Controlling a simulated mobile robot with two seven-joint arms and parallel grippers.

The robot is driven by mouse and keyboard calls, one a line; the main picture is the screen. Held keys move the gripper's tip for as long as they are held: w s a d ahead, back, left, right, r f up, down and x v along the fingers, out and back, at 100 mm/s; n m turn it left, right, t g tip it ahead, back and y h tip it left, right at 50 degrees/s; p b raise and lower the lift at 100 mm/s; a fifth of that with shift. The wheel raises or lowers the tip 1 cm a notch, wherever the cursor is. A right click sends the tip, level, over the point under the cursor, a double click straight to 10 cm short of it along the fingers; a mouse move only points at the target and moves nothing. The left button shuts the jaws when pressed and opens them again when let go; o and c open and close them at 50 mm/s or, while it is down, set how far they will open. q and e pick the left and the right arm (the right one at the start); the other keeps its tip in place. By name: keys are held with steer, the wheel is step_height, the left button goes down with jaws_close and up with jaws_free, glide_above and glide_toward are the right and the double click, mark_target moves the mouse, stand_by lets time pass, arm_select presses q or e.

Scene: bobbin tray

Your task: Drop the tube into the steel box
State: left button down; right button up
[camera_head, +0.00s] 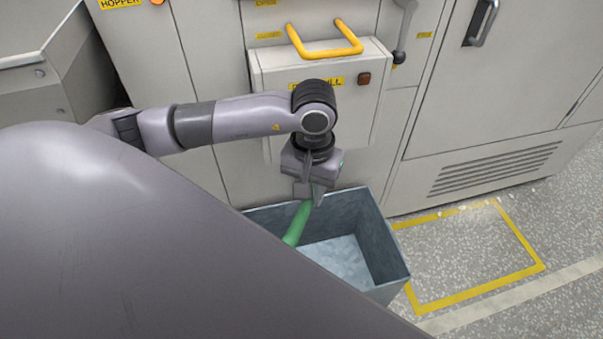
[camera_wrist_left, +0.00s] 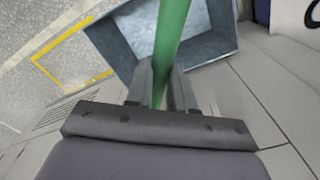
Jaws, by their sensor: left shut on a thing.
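A green tube (camera_head: 298,223) is held in my left gripper (camera_head: 313,196), which is shut on it near its upper end. The tube hangs tilted over the open steel box (camera_head: 388,245), its lower part hidden behind my own body in the head view. The grey-blue steel box stands on the floor, and the bare part of its inside that shows is empty. In the left wrist view the tube (camera_wrist_left: 170,45) runs between the fingers (camera_wrist_left: 163,88) and across the box (camera_wrist_left: 112,42). My right gripper is in neither view.
Grey machine cabinets stand behind the box, with a yellow handle (camera_head: 325,50) on a protruding front panel. A yellow floor marking (camera_head: 480,288) lies to the right of the box, with free floor inside it. My own body covers the lower left.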

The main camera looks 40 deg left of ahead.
arm_select(q)
steer(key=w+a+f+n+b, duration=0.2)
steer(key=f+n+b, duration=0.3)
steer(key=f+b, duration=0.4)
steer(key=w+a+f+n+b, duration=0.2)
steer(key=w+f+n+b, duration=0.2)
steer(key=f+b, duration=0.6)
steer(key=w+a+f+n+b, duration=0.3)
steer(key=f+n+b, duration=0.4)
steer(key=f, duration=0.8)
steer(key=b, duration=0.3)
steer(key=shift+f, duration=0.3)
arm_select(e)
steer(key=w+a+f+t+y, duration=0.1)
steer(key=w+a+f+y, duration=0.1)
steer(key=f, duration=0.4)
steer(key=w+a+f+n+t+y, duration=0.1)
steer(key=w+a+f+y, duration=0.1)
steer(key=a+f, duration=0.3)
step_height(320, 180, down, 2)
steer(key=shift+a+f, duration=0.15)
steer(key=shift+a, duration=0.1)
arm_select(q)
steer(key=c, duration=0.9)
jaws_free()
steer(key=shift+s, duration=0.1)
